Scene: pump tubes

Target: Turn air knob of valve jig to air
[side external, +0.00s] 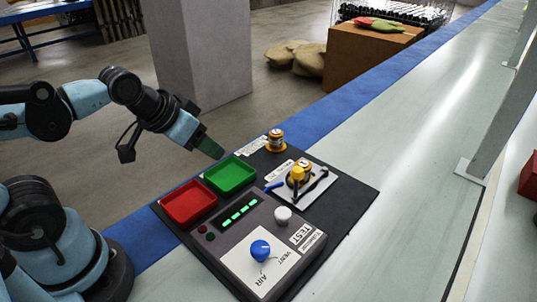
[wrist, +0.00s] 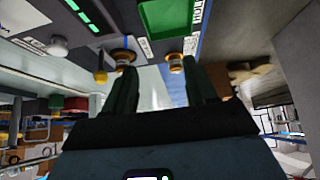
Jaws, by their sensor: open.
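The blue air knob (side external: 260,250) sits on a white plate (side external: 243,262) marked VENT and AIR, on the grey TEST box of the jig (side external: 229,259). Which label the knob points to is too small to tell. My gripper (side external: 215,152) is in the air beside the far edge of the green tray, well apart from the knob. In the wrist view my gripper (wrist: 164,74) is open, with nothing between its fingers. The knob is not visible in the wrist view; part of the box with its green lights (wrist: 84,18) shows upside down at the top left.
Red (side external: 189,203) and green (side external: 231,175) trays lie beside the box. A white knob (side external: 283,215) is on the box. A yellow-topped part (side external: 299,174) stands on a light plate, and another orange and white part (side external: 276,141) stands behind. The belt (side external: 420,150) at right is mostly clear.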

